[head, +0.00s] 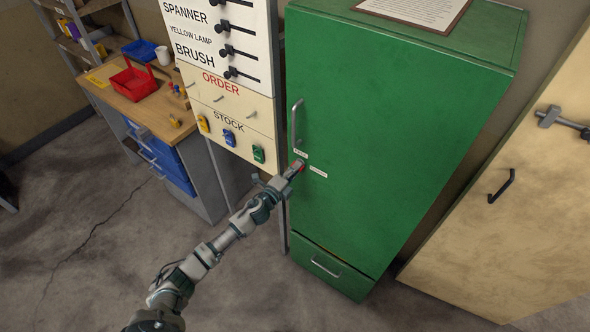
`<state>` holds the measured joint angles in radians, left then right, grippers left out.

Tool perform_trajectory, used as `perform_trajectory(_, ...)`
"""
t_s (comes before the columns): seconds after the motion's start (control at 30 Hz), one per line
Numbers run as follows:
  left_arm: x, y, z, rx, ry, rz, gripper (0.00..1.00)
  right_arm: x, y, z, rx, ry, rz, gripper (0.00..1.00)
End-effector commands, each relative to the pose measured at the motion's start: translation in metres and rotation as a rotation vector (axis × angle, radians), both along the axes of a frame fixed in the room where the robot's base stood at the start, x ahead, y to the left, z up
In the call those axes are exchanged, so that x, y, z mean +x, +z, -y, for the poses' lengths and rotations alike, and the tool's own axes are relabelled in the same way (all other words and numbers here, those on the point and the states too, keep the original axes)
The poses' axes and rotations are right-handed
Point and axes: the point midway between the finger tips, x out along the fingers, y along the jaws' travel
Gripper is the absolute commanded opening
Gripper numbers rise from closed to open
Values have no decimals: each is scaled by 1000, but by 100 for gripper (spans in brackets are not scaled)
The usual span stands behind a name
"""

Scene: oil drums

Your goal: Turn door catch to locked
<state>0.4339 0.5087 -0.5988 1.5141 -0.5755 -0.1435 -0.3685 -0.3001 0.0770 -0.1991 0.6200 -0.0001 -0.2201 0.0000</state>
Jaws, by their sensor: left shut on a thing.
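A green cabinet (400,120) stands upright in the head view, with its tall door shut. A small catch with a red part (301,168) is on the door's left side, below the vertical door handle (297,125). Two small white labels are beside the catch, one above it (300,153) and one to its right (318,171). My left gripper (292,171) is shut on the catch and hides most of it. The catch's exact angle and the label text are too small to tell. My right gripper is not in view.
A wooden bench (140,108) with a red tray (134,82) is farther left. A beige door (510,220) with a black handle is at right. The concrete floor in front is clear.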

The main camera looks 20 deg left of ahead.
Motion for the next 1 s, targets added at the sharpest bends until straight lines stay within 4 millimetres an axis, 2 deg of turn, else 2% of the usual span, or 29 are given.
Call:
perform_trajectory(0.13, 1, 1, 0, 3, 2, 1, 0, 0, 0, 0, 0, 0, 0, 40)
perform_trajectory(0.2, 1, 0, 0, 3, 2, 1, 23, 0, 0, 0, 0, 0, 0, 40)
perform_trajectory(0.27, 1, 0, 0, 2, 2, 1, 35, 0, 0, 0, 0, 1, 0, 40)
perform_trajectory(0.53, -1, 0, -1, 1, 1, 0, 35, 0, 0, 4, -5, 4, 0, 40)
perform_trajectory(0.67, -10, -1, -4, 0, 0, 0, 35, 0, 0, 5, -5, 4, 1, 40)
perform_trajectory(1.0, -76, -4, -28, 2, 0, -5, 35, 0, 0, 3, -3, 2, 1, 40)
